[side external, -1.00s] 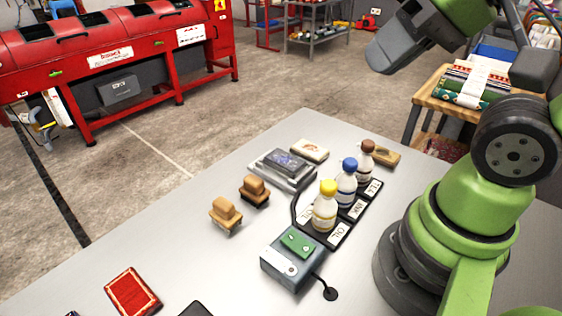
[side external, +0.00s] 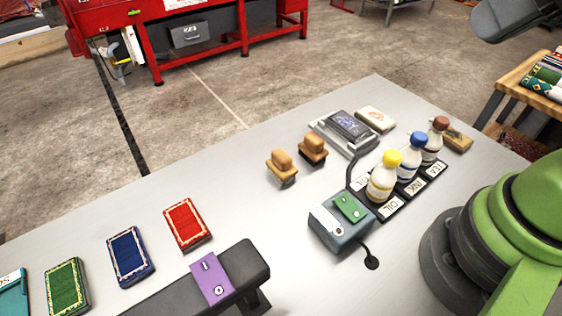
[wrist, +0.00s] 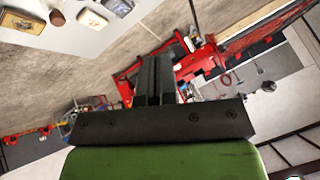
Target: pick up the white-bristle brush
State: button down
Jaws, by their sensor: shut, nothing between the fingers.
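Two wooden-handled brushes stand on the grey table in the side view. The nearer, left one (side external: 282,165) looks to have pale bristles; they are small and hard to make out. The one just behind it to the right (side external: 312,149) has dark bristles. My gripper (wrist: 157,62) is shut and empty in the wrist view, held up and pointing out over the workshop floor, away from the brushes. In the side view only a dark part of my wrist shows at the top right corner, high above the table and far from the brushes. Neither brush shows in the wrist view.
Right of the brushes are a grey scale (side external: 345,130), a pale block (side external: 375,119), capped bottles in a labelled tray (side external: 398,207) and a box with a green top (side external: 341,221).

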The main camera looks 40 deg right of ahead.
jog(key=c, duration=0.5)
grip_release()
